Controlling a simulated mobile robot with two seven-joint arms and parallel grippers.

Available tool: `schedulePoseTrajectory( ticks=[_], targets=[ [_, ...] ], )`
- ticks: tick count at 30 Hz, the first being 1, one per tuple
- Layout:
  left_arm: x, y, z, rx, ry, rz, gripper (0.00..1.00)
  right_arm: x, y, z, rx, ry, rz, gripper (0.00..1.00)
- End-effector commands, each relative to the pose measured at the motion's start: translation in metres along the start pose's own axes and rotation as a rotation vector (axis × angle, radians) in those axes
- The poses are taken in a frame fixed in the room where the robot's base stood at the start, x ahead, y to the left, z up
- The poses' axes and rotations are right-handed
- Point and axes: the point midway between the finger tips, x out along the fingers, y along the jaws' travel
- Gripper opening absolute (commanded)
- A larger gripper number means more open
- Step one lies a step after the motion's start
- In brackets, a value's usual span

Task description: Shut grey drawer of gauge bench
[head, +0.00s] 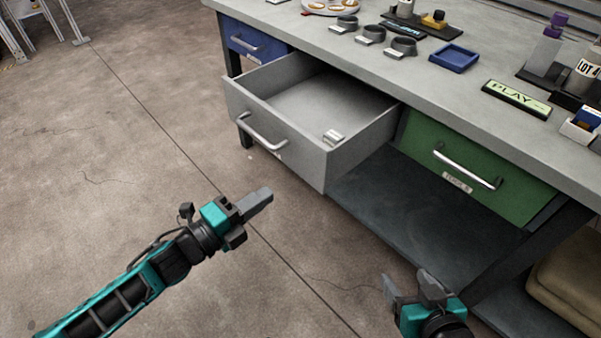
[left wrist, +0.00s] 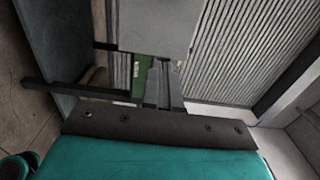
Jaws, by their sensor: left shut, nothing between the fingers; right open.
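The grey drawer (head: 300,160) of the gauge bench (head: 420,85) is pulled far out, between a blue drawer and a green drawer. Its front has a silver bar handle (head: 262,134). A small metallic item (head: 333,137) lies inside near its right wall. My left gripper (head: 262,198) is shut and empty, in front of the drawer and apart from it. It also shows in the left wrist view (left wrist: 164,85), with a grey panel above the fingertips. My right gripper (head: 412,285) is open and empty at the lower right, below the green drawer.
The blue drawer (head: 252,42) and the green drawer (head: 472,170) look closed. A dark lower shelf (head: 420,210) runs beneath. Open floor (head: 110,130) lies to the left.

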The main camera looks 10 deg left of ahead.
Motion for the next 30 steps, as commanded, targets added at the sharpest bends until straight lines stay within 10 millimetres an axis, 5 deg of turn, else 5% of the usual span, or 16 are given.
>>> schedulePoseTrajectory(
  ticks=[15,30],
  targets=[
    [0.094,0.001,0.001,-0.003,-0.002,-0.001,0.00,0.009,0.001,0.019,0.002,-0.013,0.000,0.66],
    [0.107,0.000,0.000,-0.004,-0.002,0.001,0.00,0.009,-0.003,0.011,0.015,0.001,-0.004,0.66]
  ],
)
